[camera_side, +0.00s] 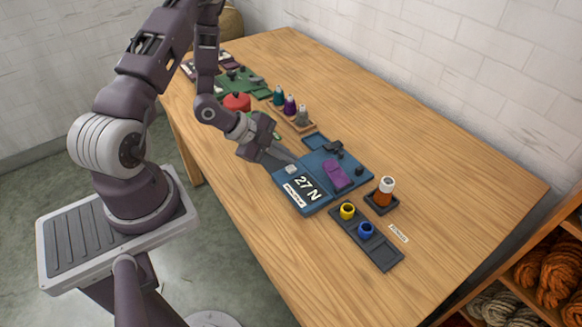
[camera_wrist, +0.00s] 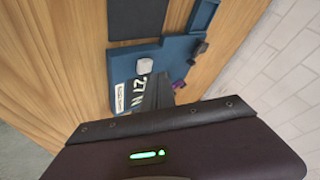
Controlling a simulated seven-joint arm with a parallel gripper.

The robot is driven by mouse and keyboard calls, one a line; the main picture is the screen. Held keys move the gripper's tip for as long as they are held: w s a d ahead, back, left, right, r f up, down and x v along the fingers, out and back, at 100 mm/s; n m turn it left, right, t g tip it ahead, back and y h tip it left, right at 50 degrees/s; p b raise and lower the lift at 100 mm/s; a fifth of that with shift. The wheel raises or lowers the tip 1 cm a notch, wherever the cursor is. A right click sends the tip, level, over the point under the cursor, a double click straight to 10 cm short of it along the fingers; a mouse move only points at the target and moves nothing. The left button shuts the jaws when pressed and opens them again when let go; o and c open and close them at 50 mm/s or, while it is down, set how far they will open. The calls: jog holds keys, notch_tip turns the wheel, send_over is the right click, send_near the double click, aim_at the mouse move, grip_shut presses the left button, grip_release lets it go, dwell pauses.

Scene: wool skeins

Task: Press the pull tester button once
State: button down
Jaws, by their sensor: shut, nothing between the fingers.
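The blue pull tester (camera_side: 318,163) lies on the wooden table, its display (camera_side: 306,187) reading 27 N. Its small whitish button (camera_side: 291,169) sits beside the display and also shows in the wrist view (camera_wrist: 144,66). A purple piece (camera_side: 337,176) lies on the tester. My gripper (camera_side: 288,157) is shut and empty, slanting down with its fingertips close to the button. In the wrist view the fingertips (camera_wrist: 157,82) are right beside the button, which stays visible. I cannot tell whether they touch it.
A dark tray (camera_side: 383,252) with a yellow cup (camera_side: 347,211) and a blue cup (camera_side: 366,230) stands in front. An orange-brown jar (camera_side: 384,193) is to the right. Several coloured cones (camera_side: 290,105) and a red round object (camera_side: 237,102) stand farther back. The table's right side is clear.

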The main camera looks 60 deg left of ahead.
aim_at(287, 168)
jog(key=shift+f, duration=0.4)
jog(key=shift+f, duration=0.45)
dwell(0.8)
jog(key=shift+r, duration=0.85)
jog(key=shift+r, duration=0.1)
jog(key=shift+r, duration=2.4)
